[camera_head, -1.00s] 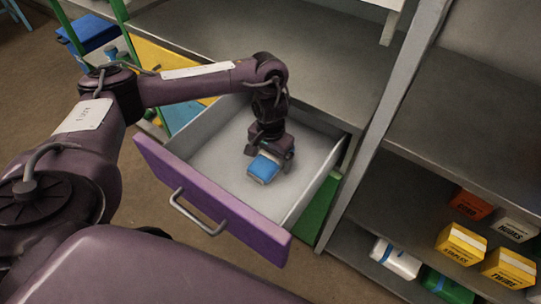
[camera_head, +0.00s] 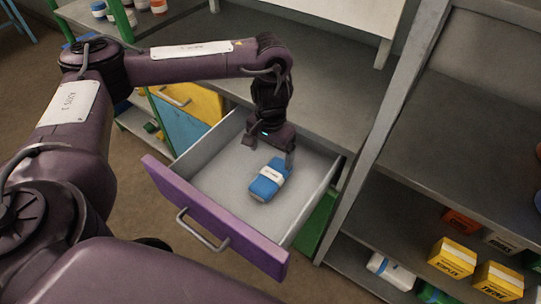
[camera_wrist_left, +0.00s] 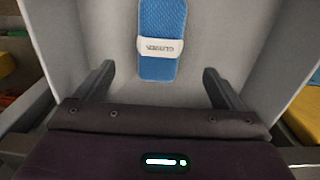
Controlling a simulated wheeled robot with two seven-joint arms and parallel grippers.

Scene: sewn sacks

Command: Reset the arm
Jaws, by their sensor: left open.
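My left gripper (camera_head: 270,145) is open and empty above the open drawer, over its back part. In the left wrist view its two fingers (camera_wrist_left: 158,85) stand wide apart. A blue packet with a white label band (camera_head: 268,179) lies on the floor of the purple-fronted drawer (camera_head: 213,219), below the gripper. The packet also shows in the left wrist view (camera_wrist_left: 161,40), beyond the fingertips and apart from them. My right gripper is not in view.
A grey worktop (camera_head: 330,90) lies behind the drawer. At right, a grey shelf unit (camera_head: 440,150) holds yellow boxes (camera_head: 453,257) and other packs. Yellow and blue drawer fronts (camera_head: 190,100) are at left, close under my arm.

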